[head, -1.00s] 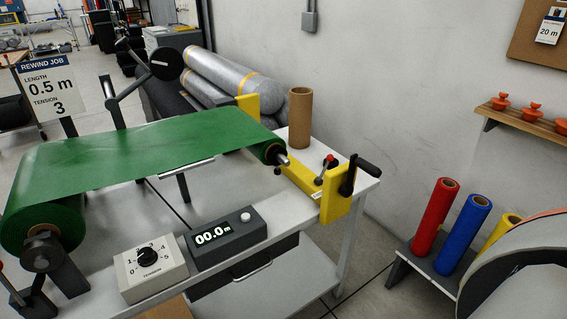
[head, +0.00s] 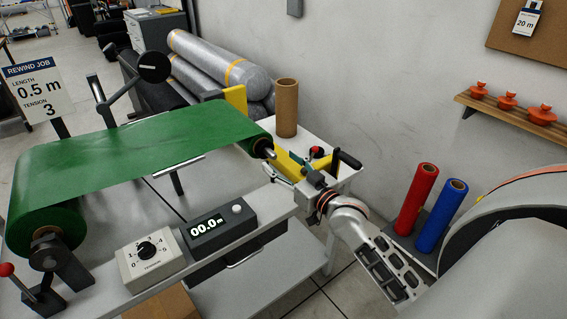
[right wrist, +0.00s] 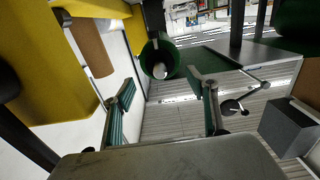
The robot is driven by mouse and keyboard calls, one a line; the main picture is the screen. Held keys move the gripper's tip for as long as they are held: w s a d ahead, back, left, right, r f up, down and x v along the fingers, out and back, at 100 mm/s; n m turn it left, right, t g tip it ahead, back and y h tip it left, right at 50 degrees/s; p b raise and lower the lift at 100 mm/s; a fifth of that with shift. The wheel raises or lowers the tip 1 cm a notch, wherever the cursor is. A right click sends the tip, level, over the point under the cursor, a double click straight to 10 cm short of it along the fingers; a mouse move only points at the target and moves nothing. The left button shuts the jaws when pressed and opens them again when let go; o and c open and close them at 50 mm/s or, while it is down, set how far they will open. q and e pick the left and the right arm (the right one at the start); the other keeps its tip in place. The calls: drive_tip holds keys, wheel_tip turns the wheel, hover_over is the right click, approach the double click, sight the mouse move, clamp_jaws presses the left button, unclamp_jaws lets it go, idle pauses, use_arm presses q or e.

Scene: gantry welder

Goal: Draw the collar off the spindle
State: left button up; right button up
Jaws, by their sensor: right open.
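The spindle (head: 266,151) shows as a short metal end at the right end of the green roll (head: 215,125). In the right wrist view the spindle end (right wrist: 160,70) sits inside the roll's round end. I cannot clearly make out a separate collar on it. My right gripper (head: 296,168) is open and empty, just right of the spindle end in the head view, by the yellow bracket (head: 291,166). In the right wrist view its two green-padded fingers (right wrist: 163,90) stand apart, with the spindle end beyond and between them. My left gripper is not in view.
A cardboard tube (head: 287,108) stands on the bench behind the bracket. A black crank handle (head: 350,160) is close to my right gripper. A tension dial box (head: 151,262) and length counter (head: 217,232) sit in front. Red (head: 416,200) and blue rolls stand at right.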

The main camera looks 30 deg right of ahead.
sight(268, 151)
drive_tip(key=shift+w+a+f, duration=0.1)
drive_tip(key=shift+w+a, duration=0.05)
drive_tip(key=shift+w, duration=1.75)
drive_tip(key=shift+w+a, duration=0.15)
drive_tip(key=shift+w, duration=1.7)
